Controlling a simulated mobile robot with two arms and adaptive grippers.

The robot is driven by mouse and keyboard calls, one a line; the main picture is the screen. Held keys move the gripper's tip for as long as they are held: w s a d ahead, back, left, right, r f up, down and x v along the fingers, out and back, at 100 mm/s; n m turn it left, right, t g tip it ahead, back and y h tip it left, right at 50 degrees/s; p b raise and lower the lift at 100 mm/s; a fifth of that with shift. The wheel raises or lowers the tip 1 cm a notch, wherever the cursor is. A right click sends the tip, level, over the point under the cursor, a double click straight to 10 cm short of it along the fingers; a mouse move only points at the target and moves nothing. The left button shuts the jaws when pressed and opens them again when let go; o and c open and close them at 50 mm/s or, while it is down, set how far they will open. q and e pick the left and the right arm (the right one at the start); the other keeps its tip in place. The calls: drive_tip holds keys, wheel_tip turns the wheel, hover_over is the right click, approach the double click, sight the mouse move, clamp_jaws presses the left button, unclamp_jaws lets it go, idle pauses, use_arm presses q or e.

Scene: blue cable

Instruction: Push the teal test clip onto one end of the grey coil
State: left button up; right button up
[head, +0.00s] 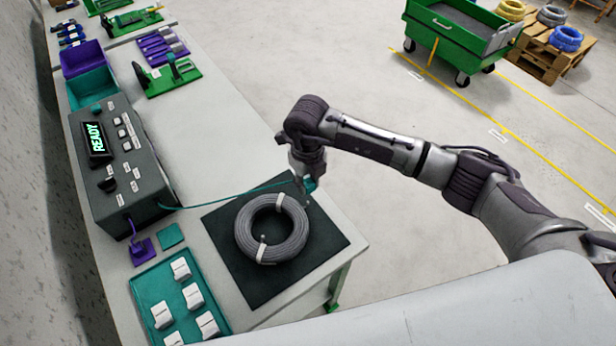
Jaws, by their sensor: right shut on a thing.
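The grey coil (250,228) lies flat on a black mat (326,243) at the front of the bench, bound with white ties. My right gripper (306,194) is just beyond the coil's upper right side, near the mat's far edge. It is shut on the teal test clip (311,184), which is mostly hidden by the gripper. A thin teal lead (228,194) runs from the tester to the clip. The coil's cable ends are too small to make out surely. My left gripper is not in view.
The grey tester (146,180) with a lit READY screen (97,141) stands left of the mat. A teal tray (151,291) of white connectors is at the near left. The bench top (215,130) between tester and arm is clear.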

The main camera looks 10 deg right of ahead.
drive_tip(key=shift+f+b, duration=1.15)
drive_tip(key=shift+f, duration=0.75)
drive_tip(key=shift+f+b, duration=0.7)
drive_tip(key=shift+f, duration=0.05)
drive_tip(key=shift+f+b, duration=0.65)
drive_tip(key=shift+b, duration=0.35)
drive_tip(key=shift+r, duration=0.15)
drive_tip(key=shift+r+p, duration=0.35)
drive_tip(key=shift+r, duration=0.1)
drive_tip(key=shift+f+b, duration=0.6)
drive_tip(key=shift+b, duration=0.4)
idle(1.6)
drive_tip(key=shift+r, duration=0.15)
drive_tip(key=shift+r+p, duration=0.3)
drive_tip(key=shift+r, duration=0.15)
